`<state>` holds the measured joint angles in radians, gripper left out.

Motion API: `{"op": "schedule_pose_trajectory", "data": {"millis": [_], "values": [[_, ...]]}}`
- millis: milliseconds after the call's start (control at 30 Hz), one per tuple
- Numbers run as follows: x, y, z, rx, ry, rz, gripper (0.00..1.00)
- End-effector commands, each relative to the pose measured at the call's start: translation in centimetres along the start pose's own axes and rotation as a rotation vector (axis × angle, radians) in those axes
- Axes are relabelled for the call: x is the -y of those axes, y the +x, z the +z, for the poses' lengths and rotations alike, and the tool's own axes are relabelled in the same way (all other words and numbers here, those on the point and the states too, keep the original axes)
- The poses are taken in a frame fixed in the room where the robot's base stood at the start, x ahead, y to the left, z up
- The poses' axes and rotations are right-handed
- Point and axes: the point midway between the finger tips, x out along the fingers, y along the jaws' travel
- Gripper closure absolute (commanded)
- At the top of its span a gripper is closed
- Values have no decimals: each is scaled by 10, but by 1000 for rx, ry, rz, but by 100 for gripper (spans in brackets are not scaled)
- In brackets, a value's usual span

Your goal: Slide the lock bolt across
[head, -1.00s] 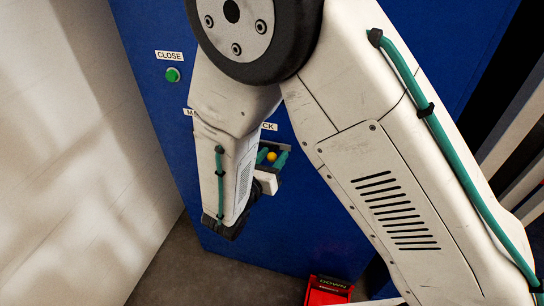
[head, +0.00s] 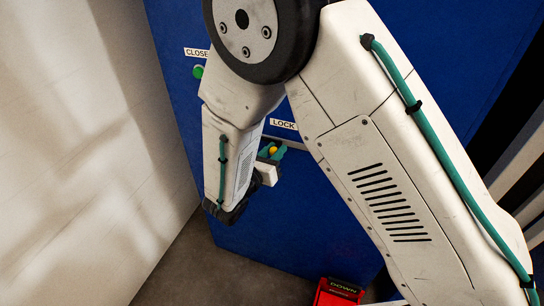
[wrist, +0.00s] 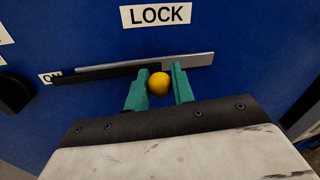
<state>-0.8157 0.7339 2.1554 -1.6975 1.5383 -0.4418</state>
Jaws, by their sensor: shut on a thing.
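The lock bolt's yellow round knob (wrist: 158,84) sits between the green fingers of my gripper (wrist: 158,74) in the wrist view. My gripper is shut on the knob. The knob and gripper (head: 272,151) also show in the head view, small and partly behind my arm. A bar stretches behind the fingers, dark on the left (wrist: 95,73) and silver on the right (wrist: 195,60). The white LOCK label (wrist: 156,14) is above it, with the knob roughly below the label's middle in the wrist view. The bolt's contact with its end stop cannot be seen.
The blue panel (head: 310,210) carries a CLOSE label (head: 196,52) and a green button (head: 198,71). A pale wall (head: 70,150) stands left. A red object (head: 338,293) is low down.

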Motion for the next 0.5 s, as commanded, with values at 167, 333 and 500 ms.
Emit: {"op": "schedule_pose_trajectory", "data": {"millis": [167,333,500], "values": [[1,0,0,-1,-2,-1,100],[1,0,0,0,-2,-1,55],[1,0,0,0,-2,0,55]]}}
